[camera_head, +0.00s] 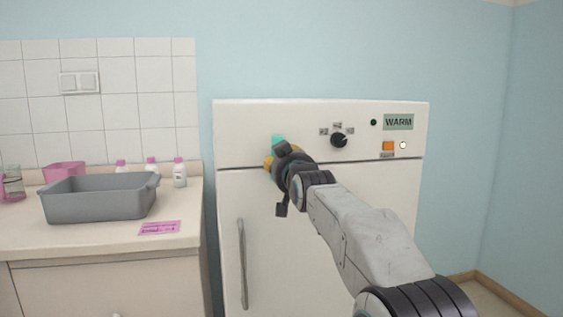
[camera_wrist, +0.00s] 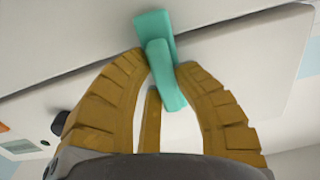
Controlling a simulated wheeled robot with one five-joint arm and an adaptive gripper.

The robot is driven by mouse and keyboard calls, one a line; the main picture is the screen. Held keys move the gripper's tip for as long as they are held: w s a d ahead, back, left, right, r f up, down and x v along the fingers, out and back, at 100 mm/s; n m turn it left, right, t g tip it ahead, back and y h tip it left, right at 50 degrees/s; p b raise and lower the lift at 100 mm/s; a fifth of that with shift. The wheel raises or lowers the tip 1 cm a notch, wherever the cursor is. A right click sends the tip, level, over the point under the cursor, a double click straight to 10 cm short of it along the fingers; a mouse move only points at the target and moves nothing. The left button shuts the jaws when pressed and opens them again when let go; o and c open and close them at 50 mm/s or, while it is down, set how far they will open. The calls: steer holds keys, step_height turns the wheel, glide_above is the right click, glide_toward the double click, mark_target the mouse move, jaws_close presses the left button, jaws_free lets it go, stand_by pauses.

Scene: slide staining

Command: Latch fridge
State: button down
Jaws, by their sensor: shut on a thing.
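The white fridge (camera_head: 322,230) stands against the blue wall, and its door looks closed below the control panel. A teal latch (camera_head: 278,141) sits at the seam between the panel and the door, mostly hidden behind my gripper (camera_head: 270,163) in the head view. In the wrist view the teal latch (camera_wrist: 158,42) crosses the seam, with a narrower piece hanging down from it. The yellow fingers of my gripper (camera_wrist: 165,75) are shut on this teal piece, one on each side.
A long door handle (camera_head: 242,264) runs down the door's left side. At left, a counter holds a grey tub (camera_head: 98,205) and small bottles.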

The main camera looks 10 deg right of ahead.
steer(key=shift+r+n, duration=0.1)
steer(key=shift+n, duration=0.3)
steer(key=c, duration=0.9)
jaws_free()
steer(key=shift+a, duration=0.1)
steer(key=shift+c, duration=0.2)
steer(key=s, duration=1.2)
